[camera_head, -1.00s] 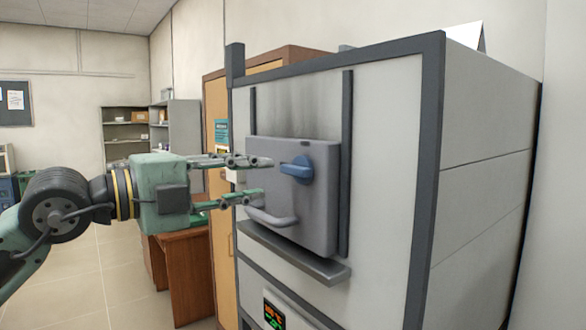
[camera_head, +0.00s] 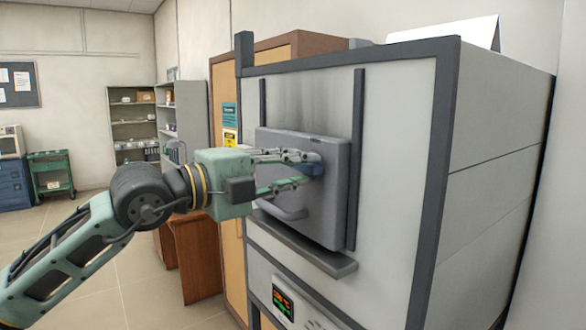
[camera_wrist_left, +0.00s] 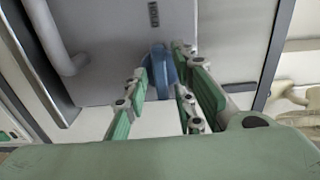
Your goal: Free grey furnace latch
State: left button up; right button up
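The grey furnace door (camera_head: 335,190) is shut against the furnace front, with a curved handle at its lower left. The blue latch (camera_head: 316,170) sits on the door's face and is partly hidden by my fingers in the head view. In the left wrist view the blue latch (camera_wrist_left: 161,70) stands between the finger tips. My left gripper (camera_head: 312,168) is at the door, its fingers on either side of the latch. They look parted, with a narrow space beside the latch; firm contact cannot be made out. My right gripper is not in view.
The furnace body (camera_head: 400,150) fills the right side, with a ledge (camera_head: 300,245) below the door and a lit display (camera_head: 283,302) under it. A wooden cabinet (camera_head: 225,85) and brown desk (camera_head: 195,255) stand behind my left arm. Open floor lies at left.

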pick_arm(q)
grip_shut()
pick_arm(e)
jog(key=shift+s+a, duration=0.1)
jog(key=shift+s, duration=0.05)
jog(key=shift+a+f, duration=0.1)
